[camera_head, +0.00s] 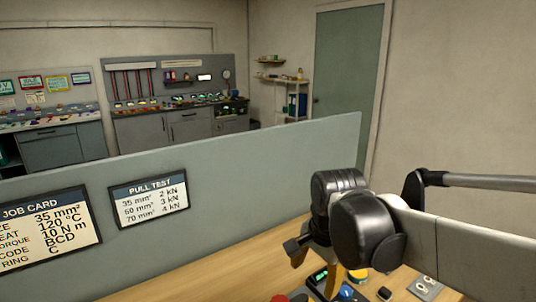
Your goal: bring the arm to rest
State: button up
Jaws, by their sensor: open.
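My arm reaches in from the right, with dark rounded joints and a pale link. My gripper (315,274) hangs below the joints at the lower centre, over the wooden bench (215,272). Its tan-orange fingers are partly hidden by the wrist, and they are apart. I see nothing held between them. Below and just right of the fingers are small devices on the bench, partly cut off by the lower picture edge. I cannot tell how high the fingers are above them.
A grey partition (240,165) stands behind the bench, bearing a job card (45,228) and a pull test card (149,199). A device with a green display (319,276) and a socket plate (425,287) lie near my gripper. The bench's left part looks clear.

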jog(key=s+d+n+t, duration=0.4)
jog(key=s+d+n, duration=0.4)
jog(key=s, duration=0.3)
jog(key=shift+s+d+f+n+t, duration=0.35)
jog(key=shift+s+f+n, duration=0.1)
jog(key=shift+n, duration=0.35)
jog(key=shift+w, duration=0.1)
dwell(1.1)
